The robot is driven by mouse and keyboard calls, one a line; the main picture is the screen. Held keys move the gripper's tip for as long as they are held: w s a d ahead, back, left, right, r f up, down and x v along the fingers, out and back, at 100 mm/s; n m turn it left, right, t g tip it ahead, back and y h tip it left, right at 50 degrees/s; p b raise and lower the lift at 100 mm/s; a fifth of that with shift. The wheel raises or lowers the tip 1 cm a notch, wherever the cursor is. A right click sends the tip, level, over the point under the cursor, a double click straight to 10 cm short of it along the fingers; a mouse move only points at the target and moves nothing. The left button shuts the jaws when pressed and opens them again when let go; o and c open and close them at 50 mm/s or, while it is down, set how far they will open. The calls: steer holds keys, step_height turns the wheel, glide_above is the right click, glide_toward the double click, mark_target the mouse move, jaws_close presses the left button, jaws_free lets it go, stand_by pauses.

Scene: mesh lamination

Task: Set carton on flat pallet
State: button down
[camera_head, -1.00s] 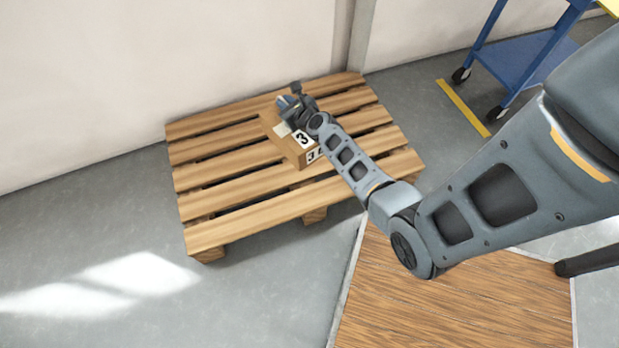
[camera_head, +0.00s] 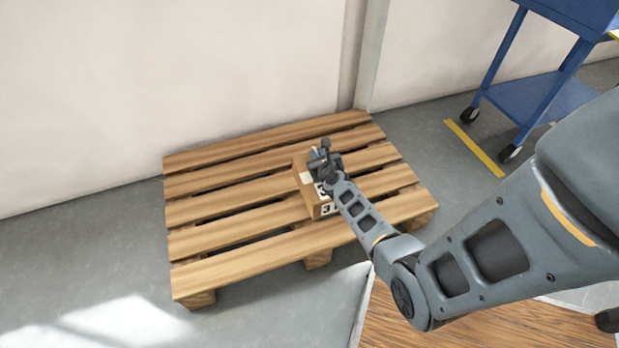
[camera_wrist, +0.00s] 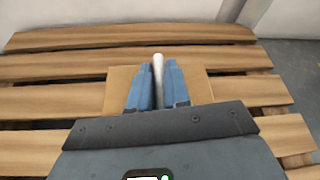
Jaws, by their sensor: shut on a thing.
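The brown carton (camera_head: 309,193) with black-and-white number labels is at the right part of the wooden flat pallet (camera_head: 225,213). It appears to rest on the slats, but I cannot tell whether its underside touches them. My gripper (camera_head: 318,158) is over the carton's top and shut on it. In the wrist view the blue fingers of my gripper (camera_wrist: 158,85) are close together around a pale upright rod-like part (camera_wrist: 158,70), with the carton (camera_wrist: 120,90) below and pallet slats (camera_wrist: 45,68) around it. My arm hides the carton's right side.
A wall (camera_head: 240,70) runs behind the pallet. A blue cart (camera_head: 540,100) on wheels stands at the right back, beside a yellow floor line (camera_head: 474,149). A wood-surfaced area (camera_head: 440,335) lies at the front. The pallet's left part is bare.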

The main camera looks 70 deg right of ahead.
mark_target(306, 160)
steer(key=a, duration=0.1)
steer(key=w+a+f, duration=0.1)
steer(key=a+f, duration=0.1)
steer(key=shift+w, duration=0.3)
step_height(306, 160, down, 4)
steer(key=b, duration=0.4)
steer(key=shift+a+f, duration=0.1)
steer(key=shift+f, duration=0.1)
steer(key=c, duration=1.1)
jaws_free()
